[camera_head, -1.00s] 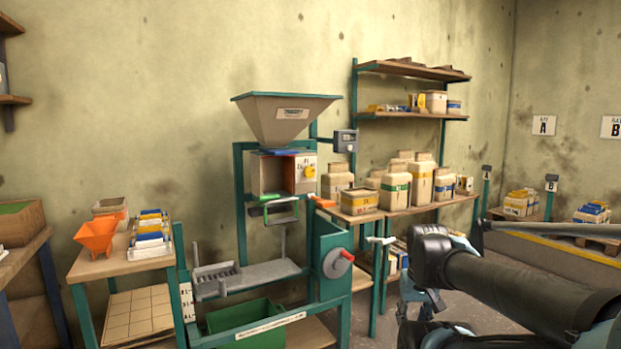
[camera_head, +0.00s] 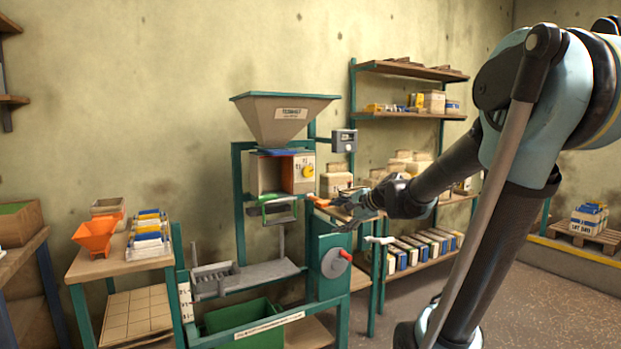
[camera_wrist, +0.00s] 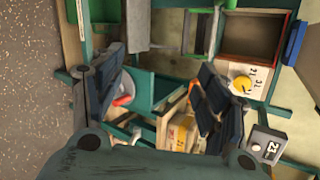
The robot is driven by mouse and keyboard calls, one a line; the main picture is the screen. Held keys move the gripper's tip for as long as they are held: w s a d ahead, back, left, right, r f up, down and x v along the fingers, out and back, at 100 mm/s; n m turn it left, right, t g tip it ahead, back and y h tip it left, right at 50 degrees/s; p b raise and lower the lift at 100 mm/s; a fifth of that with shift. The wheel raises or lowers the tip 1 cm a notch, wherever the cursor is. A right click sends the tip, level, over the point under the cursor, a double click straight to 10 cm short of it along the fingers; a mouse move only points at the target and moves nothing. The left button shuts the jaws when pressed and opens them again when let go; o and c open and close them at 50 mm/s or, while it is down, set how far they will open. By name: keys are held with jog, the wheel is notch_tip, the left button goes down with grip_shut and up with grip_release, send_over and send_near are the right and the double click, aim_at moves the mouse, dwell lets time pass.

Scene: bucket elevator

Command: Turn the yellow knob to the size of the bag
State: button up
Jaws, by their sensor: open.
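The yellow knob (camera_head: 308,171) sits on a white dial plate on the right side of the box under the hopper. In the wrist view the knob (camera_wrist: 242,83) is at the right, beyond one finger, with marks around it too small to read surely. My gripper (camera_head: 345,203) is open and empty, to the right of the knob and a little below it, apart from it. The wrist view also shows its two spread fingers (camera_wrist: 160,85). I cannot tell which bag is meant.
An orange handle (camera_head: 320,201) is close to my fingertips. A red knob (camera_head: 346,256) is on the green panel below. Bags on the shelf (camera_head: 335,180) stand behind my gripper. A green bin (camera_head: 245,318) sits under the machine. An orange funnel (camera_head: 96,236) is at left.

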jog(key=w+a+r+m+t+y, duration=0.1)
jog(key=w+a+r+m+t, duration=0.1)
jog(key=w+r+m, duration=0.3)
jog(key=w+a+r+m+t+y, duration=0.1)
jog(key=w+m, duration=0.1)
jog(key=w, duration=0.6)
jog(key=m+t, duration=0.4)
jog(key=m, duration=0.6)
send_near(309, 173)
jog(key=x, duration=0.9)
jog(key=shift+w+a+f, duration=0.1)
jog(key=shift+w, duration=0.2)
jog(key=shift+c, duration=0.4)
jog(key=c, duration=1)
